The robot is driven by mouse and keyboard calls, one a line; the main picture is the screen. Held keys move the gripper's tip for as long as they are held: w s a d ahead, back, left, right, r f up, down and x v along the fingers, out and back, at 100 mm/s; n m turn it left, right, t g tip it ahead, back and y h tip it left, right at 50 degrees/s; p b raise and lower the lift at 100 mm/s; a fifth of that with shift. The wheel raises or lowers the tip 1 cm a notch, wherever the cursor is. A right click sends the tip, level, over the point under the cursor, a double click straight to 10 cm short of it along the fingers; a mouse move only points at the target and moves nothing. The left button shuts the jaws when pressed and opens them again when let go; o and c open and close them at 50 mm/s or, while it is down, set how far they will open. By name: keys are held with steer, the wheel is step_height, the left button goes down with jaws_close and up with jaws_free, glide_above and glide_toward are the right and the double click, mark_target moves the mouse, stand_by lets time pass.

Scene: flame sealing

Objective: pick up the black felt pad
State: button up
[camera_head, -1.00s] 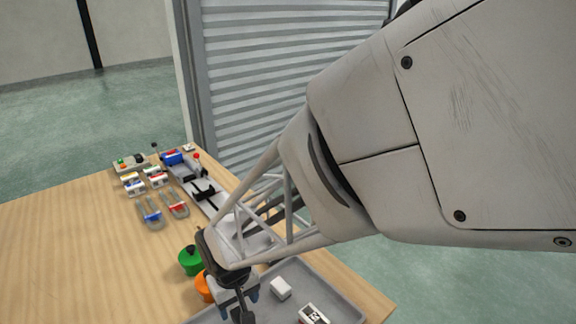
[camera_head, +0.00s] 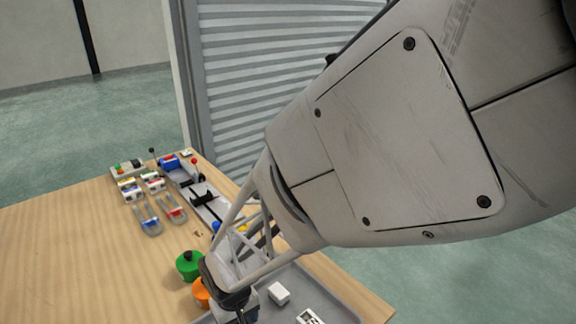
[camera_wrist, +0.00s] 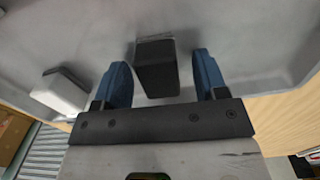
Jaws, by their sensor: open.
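The black felt pad (camera_wrist: 157,70) is a dark block in the grey tray (camera_wrist: 235,25). In the wrist view it lies between the two blue fingers of my gripper (camera_wrist: 163,78). The fingers are open, with a visible gap on each side of the pad. How far the fingertips are above the tray floor I cannot tell. In the head view my gripper is at the bottom edge, over the tray (camera_head: 335,300), and my arm hides the pad there.
A white block (camera_head: 279,293) lies in the tray, left of my fingers in the wrist view (camera_wrist: 60,92). A white piece with dark marks (camera_head: 310,316) is nearby. A green pot (camera_head: 189,266) and an orange pot (camera_head: 201,292) stand left of my gripper. The table's left part is clear.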

steer(key=shift+f, duration=0.1)
stand_by(0.5)
steer(key=c, duration=1)
steer(key=shift+r, duration=5.05)
